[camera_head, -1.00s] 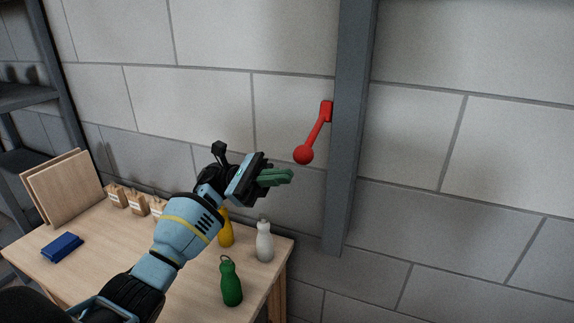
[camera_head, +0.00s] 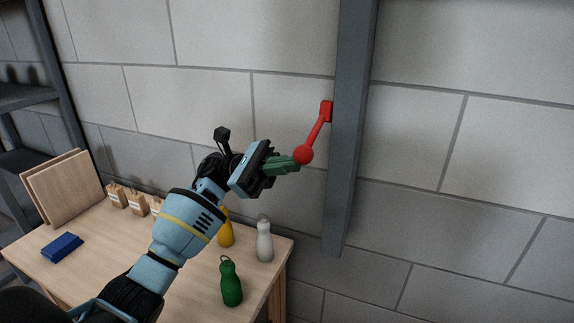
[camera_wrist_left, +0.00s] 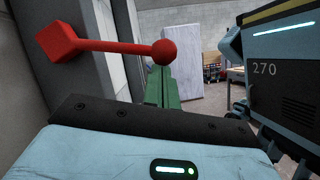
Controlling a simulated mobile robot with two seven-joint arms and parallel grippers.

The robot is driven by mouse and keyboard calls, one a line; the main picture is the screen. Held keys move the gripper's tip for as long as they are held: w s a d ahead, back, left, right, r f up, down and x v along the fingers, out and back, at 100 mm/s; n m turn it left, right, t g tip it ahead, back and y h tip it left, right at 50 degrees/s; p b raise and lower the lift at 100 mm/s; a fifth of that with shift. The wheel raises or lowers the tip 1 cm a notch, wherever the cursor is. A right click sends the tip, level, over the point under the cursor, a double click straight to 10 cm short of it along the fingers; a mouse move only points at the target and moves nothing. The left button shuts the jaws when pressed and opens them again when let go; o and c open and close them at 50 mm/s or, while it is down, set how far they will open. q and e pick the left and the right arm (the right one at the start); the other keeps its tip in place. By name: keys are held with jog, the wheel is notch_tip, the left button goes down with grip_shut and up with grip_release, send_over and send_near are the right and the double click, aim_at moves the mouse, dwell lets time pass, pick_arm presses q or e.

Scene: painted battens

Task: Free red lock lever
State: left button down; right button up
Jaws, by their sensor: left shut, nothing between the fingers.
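The red lock lever (camera_head: 318,129) is mounted on the left side of a grey upright post (camera_head: 349,130). Its arm slants down and left to a round red knob (camera_head: 303,155). My left gripper (camera_head: 294,163) is shut and empty, with its green fingertips right at the knob in the head view. In the left wrist view the knob (camera_wrist_left: 165,52) sits just beyond the tips of the green fingers (camera_wrist_left: 161,88); I cannot tell whether they touch. The lever's square mount (camera_wrist_left: 58,42) shows at the upper left there. My right gripper is not in view.
A block wall (camera_head: 450,130) stands behind. The space left of the lever is clear.

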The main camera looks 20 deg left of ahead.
pick_arm(q)
notch_tip(320, 180, up, 15)
jog(key=w+n+t+y, duration=0.1)
jog(key=n+t, duration=0.8)
jog(key=n, duration=0.7)
jog(key=shift+w, duration=0.15)
jog(key=shift+r, duration=0.2)
jog(key=shift+a, duration=0.1)
jog(key=s+a+f, duration=0.5)
jog(key=s+a, duration=0.1)
jog(key=a, duration=0.4)
jog(key=shift+a+f, duration=0.2)
jog(key=shift+f, duration=0.1)
